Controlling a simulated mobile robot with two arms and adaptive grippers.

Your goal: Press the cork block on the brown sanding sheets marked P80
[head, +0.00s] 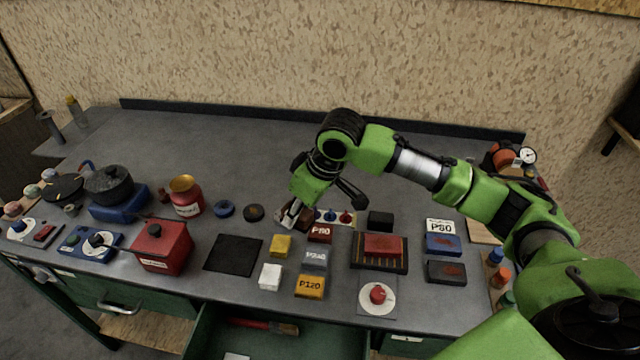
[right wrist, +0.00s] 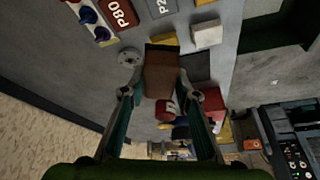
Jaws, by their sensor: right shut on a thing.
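My right gripper (head: 290,214) reaches over the bench from the right, with its fingers low near the back of the pad rows. In the right wrist view the gripper (right wrist: 162,94) is shut on a brown cork block (right wrist: 160,75), one finger on each side. The brown sanding sheets marked P80 (head: 320,233) lie just right of the gripper in the head view. They also show at the top left of the right wrist view (right wrist: 119,14), apart from the block. My left gripper is not in view.
Grey sheets (head: 314,257) and orange P120 sheets (head: 309,286) lie in front of the brown ones. A yellow block (head: 281,245) and white block (head: 270,276) are left of them. Knobs (head: 346,217) stand behind. A drawer (head: 215,325) is open.

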